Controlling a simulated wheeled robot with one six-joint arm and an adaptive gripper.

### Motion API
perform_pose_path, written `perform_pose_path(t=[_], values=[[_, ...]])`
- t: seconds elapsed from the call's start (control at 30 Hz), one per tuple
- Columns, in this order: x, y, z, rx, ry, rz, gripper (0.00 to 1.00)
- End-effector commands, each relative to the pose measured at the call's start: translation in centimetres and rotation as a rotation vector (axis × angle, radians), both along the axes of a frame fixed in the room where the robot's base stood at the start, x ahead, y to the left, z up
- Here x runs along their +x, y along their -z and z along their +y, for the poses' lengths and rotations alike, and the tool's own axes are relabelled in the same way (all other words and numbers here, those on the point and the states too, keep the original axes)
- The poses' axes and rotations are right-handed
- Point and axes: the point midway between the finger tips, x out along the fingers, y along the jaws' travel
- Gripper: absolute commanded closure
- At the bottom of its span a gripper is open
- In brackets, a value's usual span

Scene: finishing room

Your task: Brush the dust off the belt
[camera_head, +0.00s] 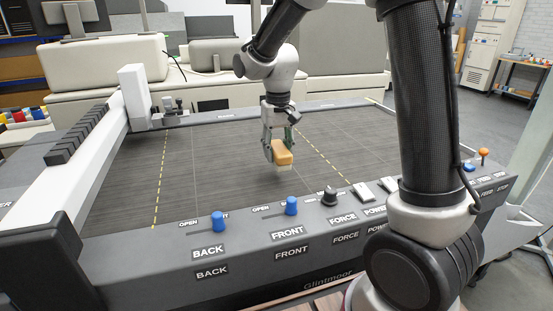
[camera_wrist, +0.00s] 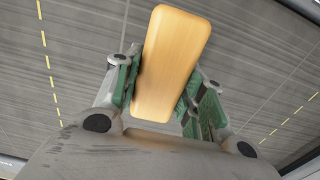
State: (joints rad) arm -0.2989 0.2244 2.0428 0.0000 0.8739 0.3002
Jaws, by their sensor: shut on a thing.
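My gripper (camera_head: 279,141) is shut on a brush (camera_head: 284,158) with a light wooden back and pale bristles below. In the wrist view the brush's wooden back (camera_wrist: 172,62) sits between the green-padded fingers. The belt (camera_head: 225,165) is a wide dark grey bed with dashed yellow lines, and it fills the background of the wrist view (camera_wrist: 85,40). The brush is over the belt's front middle part; I cannot tell whether the bristles touch it. No distinct dust patch is clear to see on the belt.
The front panel has blue knobs (camera_head: 218,222) (camera_head: 291,206), a black force knob (camera_head: 329,196) and pale power switches (camera_head: 363,192). A white gantry beam (camera_head: 95,150) runs along the left. Beige machines (camera_head: 105,68) stand behind. The left and far belt areas are clear.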

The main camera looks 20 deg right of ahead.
Motion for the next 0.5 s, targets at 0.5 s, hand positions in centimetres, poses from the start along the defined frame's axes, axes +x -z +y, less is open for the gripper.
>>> perform_pose_path(t=[0.5], values=[[0.0, -3.8, -0.8, 0.0, 0.002, -0.001, 0.9]])
